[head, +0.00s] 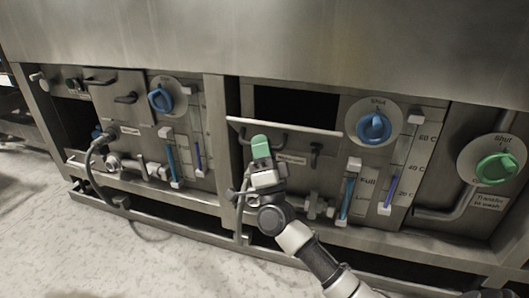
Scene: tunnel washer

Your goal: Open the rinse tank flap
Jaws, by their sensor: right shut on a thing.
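The flap (326,137) in the middle of the machine is tilted outward, with its pale top edge forward of the panel. A dark opening (295,106) shows above and behind it. My right gripper (261,147), with green fingers, is in front of the flap's left part. It is shut on the flap's dark curved handle (278,140), which its fingers partly hide. A dark latch (317,152) sits to the right on the same tank front. The small label there is too small to read. My left gripper is not in view.
A blue knob (374,127) and level gauges stand right of the flap. A green knob (496,168) is at the far right. A similar tank at left has a shut flap (118,97) and blue knob (160,97). Pipes (318,206) run low. The floor (120,250) in front is clear.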

